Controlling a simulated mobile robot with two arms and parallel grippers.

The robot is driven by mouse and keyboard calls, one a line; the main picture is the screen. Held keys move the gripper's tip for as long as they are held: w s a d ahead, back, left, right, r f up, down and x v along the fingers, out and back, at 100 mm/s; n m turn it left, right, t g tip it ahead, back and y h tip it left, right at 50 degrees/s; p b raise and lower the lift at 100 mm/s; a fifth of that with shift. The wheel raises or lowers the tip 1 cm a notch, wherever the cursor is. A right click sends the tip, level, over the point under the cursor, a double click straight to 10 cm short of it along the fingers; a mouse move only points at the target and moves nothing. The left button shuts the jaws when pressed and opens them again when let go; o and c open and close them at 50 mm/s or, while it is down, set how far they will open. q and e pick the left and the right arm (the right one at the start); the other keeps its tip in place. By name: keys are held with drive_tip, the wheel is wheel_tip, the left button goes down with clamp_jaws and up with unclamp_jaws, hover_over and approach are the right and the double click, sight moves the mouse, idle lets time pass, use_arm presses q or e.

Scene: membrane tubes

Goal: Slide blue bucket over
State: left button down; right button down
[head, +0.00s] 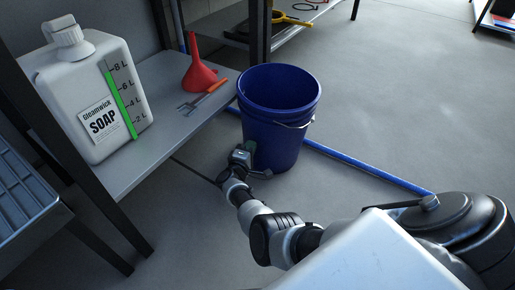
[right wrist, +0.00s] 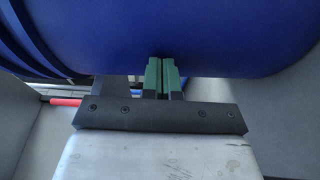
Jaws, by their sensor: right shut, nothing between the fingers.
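The blue bucket (head: 275,112) stands upright on the floor, with its thin handle hanging down on the near right side. My right gripper (head: 250,148) is low at the bucket's near left side. In the right wrist view, the bucket (right wrist: 160,40) fills the top of the picture. The green fingertips of my right gripper (right wrist: 161,75) are shut together with nothing between them. They are right up against the bucket's wall or very close to it; I cannot tell if they touch. My left gripper is not in view.
A grey shelf (head: 160,150) at left holds a white soap jug (head: 85,95), a red funnel (head: 198,70) and a small orange-handled fork (head: 204,97). A blue pipe (head: 365,166) lies on the floor behind the bucket. Open floor (head: 400,100) stretches to the right.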

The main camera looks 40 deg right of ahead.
sight(269, 145)
idle(0.3)
drive_tip(key=d, duration=0.2)
drive_tip(key=s+d+p, duration=0.1)
drive_tip(key=d, duration=0.2)
drive_tip(key=d+p, duration=0.1)
drive_tip(key=d, duration=0.1)
drive_tip(key=shift+s+d+r, duration=0.1)
drive_tip(key=shift+s+d, duration=0.05)
drive_tip(key=shift+d, duration=0.2)
drive_tip(key=shift+s+d, duration=0.1)
drive_tip(key=shift+d, duration=0.2)
